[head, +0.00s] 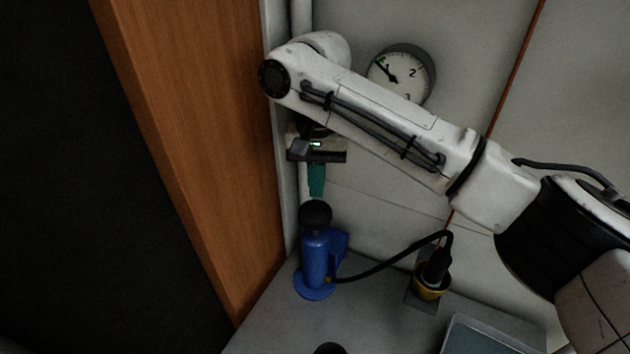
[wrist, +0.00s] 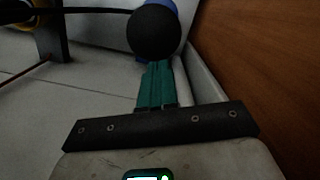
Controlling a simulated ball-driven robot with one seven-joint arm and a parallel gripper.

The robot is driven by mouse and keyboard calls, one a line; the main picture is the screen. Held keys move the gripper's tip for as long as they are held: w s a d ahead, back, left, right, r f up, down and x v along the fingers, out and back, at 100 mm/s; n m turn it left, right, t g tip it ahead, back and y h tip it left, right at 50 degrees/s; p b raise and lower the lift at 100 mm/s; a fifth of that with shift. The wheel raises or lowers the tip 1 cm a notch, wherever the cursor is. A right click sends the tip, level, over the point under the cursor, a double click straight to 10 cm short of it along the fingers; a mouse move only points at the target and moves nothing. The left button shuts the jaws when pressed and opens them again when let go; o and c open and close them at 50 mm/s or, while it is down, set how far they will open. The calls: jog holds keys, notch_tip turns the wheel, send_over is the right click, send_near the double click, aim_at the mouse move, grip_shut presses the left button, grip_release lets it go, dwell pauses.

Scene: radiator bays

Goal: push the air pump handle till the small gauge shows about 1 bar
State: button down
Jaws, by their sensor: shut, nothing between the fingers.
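The blue air pump (head: 315,260) stands upright on the grey bench, with its round black handle knob (head: 315,214) close above the body. No rod shows between them. My gripper (head: 316,194) is shut and empty, its teal fingers pointing down just above the knob. In the wrist view the fingertips (wrist: 158,65) meet the edge of the knob (wrist: 154,33); I cannot tell whether they touch. The round gauge (head: 398,76) is on the wall behind my arm. Its needle points up and left, near the 1 and a green mark; the exact reading is too small to tell.
A black hose (head: 385,267) runs from the pump to a black and yellow fitting (head: 434,277) on the right. A grey tray (head: 490,338) lies at the front right. A wooden panel (head: 195,140) stands close on the left, beside a white vertical pipe.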

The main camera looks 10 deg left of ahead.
jog(key=shift+f, duration=0.1)
notch_tip(320, 180, up, 11)
jog(key=w, duration=0.1)
jog(key=shift+b, duration=0.4)
jog(key=shift+w+f, duration=0.1)
dwell(1.3)
